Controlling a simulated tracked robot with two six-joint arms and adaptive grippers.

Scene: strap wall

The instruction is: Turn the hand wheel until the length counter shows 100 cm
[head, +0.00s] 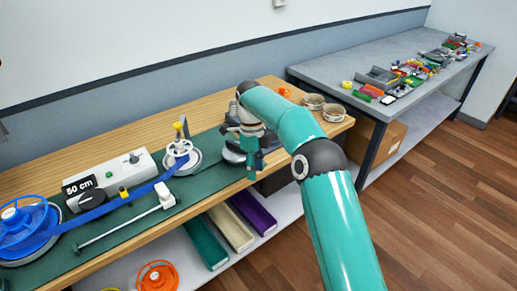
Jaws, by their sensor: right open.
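The length counter (78,185) on the left of the bench reads 50 cm. The hand wheel (180,152), white and blue with an upright yellow knob (179,128), stands on a round grey base near the middle of the green mat. A blue strap (130,197) runs from the blue spool (24,226) at the far left past the counter to the wheel. My right gripper (252,170) points down near the mat's right end, to the right of the wheel and apart from it. It is open; its fingertips are small and hard to make out. My left gripper is not in view.
A white box (118,172) with a dark knob stands behind the strap. A white lever (166,196) lies in front. A grey disc (232,152) sits beside my right gripper. Two round bowls (333,112) are at the bench's right end. A grey table (350,68) with small parts stands beyond.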

